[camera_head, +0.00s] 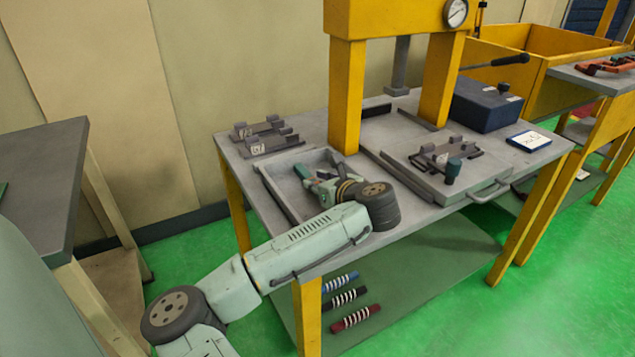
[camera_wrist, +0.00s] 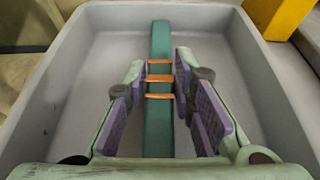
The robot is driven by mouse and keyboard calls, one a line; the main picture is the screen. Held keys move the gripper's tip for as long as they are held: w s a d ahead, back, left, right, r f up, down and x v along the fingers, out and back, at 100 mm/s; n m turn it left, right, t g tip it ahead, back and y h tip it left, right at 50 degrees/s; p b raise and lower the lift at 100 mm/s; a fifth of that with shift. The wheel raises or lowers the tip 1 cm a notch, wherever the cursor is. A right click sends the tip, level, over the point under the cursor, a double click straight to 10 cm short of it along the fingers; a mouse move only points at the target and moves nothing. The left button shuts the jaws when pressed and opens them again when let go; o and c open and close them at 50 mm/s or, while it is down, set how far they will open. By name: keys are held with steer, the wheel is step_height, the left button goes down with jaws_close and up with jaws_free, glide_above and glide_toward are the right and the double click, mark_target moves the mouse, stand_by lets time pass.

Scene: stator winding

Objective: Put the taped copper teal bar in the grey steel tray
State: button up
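The teal bar with copper-coloured tape bands (camera_wrist: 160,120) lies lengthwise inside the grey steel tray (camera_wrist: 52,85) in the wrist view. Its far end overlaps the tray's far wall in the picture; I cannot tell whether it touches that wall. My gripper (camera_wrist: 162,62) is open, with its purple pads on either side of the bar and narrow gaps showing. The bar's near end is hidden by my gripper's body. In the head view, my gripper (camera_head: 325,182) reaches down into the tray (camera_head: 275,193), and an end of the bar (camera_head: 301,171) shows beyond it.
A yellow press frame (camera_head: 345,95) stands just behind the tray. A fixture plate with a handle (camera_head: 440,180) lies to the right. A dark blue box (camera_head: 487,105) stands at the back right. Several wrapped bars (camera_head: 345,298) lie on the lower shelf.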

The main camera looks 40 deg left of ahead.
steer(key=o, duration=0.3)
steer(key=shift+r, duration=0.1)
steer(key=shift+d+r, duration=0.1)
steer(key=b+v, duration=0.1)
steer(key=v, duration=0.9)
steer(key=shift+r+b, duration=0.15)
steer(key=shift+b, duration=0.2)
steer(key=shift+s+d+r+p, duration=0.15)
steer(key=shift+d+r+p, duration=0.1)
steer(key=shift+p, duration=0.15)
steer(key=shift+s+d, duration=0.25)
steer(key=shift+d, duration=0.25)
